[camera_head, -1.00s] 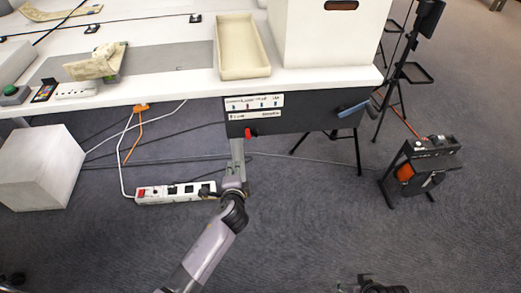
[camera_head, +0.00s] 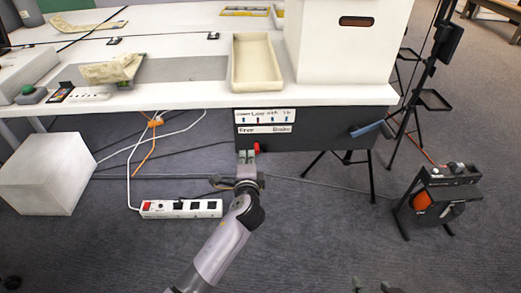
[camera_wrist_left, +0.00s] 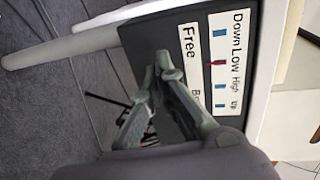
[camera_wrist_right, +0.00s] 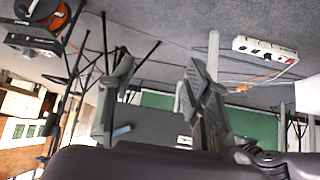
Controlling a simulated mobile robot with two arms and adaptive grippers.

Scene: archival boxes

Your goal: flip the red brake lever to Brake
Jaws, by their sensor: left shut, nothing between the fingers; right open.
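The red brake lever (camera_head: 257,148) sticks out at the lower edge of the dark panel (camera_head: 330,130) under the table. It sits below the label strip (camera_head: 265,130), nearer the word Free than the word on the right. My left gripper (camera_head: 247,157) is shut and empty, just left of the lever; I cannot tell if they touch. In the left wrist view its fingertips (camera_wrist_left: 163,62) meet in front of the panel beside the Free label (camera_wrist_left: 192,65), and the lever is not visible there. My right gripper (camera_wrist_right: 155,70) is open and empty, low in the head view (camera_head: 370,287).
A blue handle (camera_head: 367,129) sits on the panel's right side. A white power strip (camera_head: 181,208) lies on the floor with cables nearby. A white cube (camera_head: 45,175) is at left, a cable reel (camera_head: 438,195) at right. A tray (camera_head: 256,62) and white box (camera_head: 350,40) stand above.

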